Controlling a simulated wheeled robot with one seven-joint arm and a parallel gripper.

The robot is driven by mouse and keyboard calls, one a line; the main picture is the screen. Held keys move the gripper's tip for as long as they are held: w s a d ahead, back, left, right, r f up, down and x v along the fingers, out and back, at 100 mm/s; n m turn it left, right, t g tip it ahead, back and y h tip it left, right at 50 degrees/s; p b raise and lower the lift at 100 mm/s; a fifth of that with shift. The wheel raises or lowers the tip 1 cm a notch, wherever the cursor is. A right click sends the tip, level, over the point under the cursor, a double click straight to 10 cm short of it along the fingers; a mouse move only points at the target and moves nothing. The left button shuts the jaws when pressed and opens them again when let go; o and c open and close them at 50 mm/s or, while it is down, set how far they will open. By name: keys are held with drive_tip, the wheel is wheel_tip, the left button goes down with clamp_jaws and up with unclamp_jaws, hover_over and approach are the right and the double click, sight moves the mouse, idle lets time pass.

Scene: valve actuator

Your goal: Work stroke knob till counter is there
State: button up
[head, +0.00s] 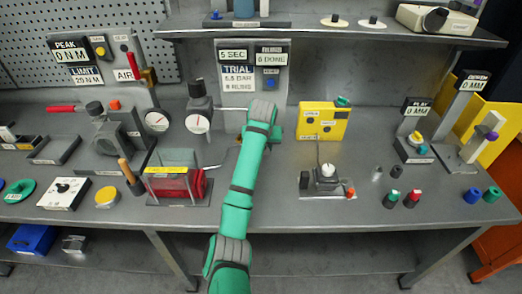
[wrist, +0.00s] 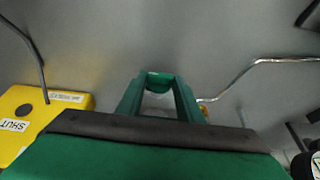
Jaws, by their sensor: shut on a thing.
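My gripper (wrist: 158,80) is shut, its two green fingers close together at the tips in the wrist view. A small green piece shows between the tips; I cannot tell for sure that it is the stroke knob. In the head view my arm reaches in front of the trial panel (head: 238,85), and my own wrist hides the fingertips and what they hold. The counter display (head: 271,55) at the panel's upper right appears to read 0 DONE. The display on its left (head: 233,56) reads 5 SEC. A blue knob (head: 270,84) sits below the counter.
A yellow box (head: 322,122) stands right of my gripper; it also shows in the wrist view (wrist: 25,118). A dial gauge (head: 198,122) stands to the left. A bent metal pipe (wrist: 255,70) runs close to my fingers. A shelf (head: 330,38) overhangs the panel.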

drive_tip(key=o, duration=0.8)
drive_tip(key=shift+c, duration=0.2)
drive_tip(key=shift+r, duration=0.1)
drive_tip(key=v, duration=1)
drive_tip(key=shift+s+r, duration=0.25)
drive_tip(key=shift+r, duration=0.05)
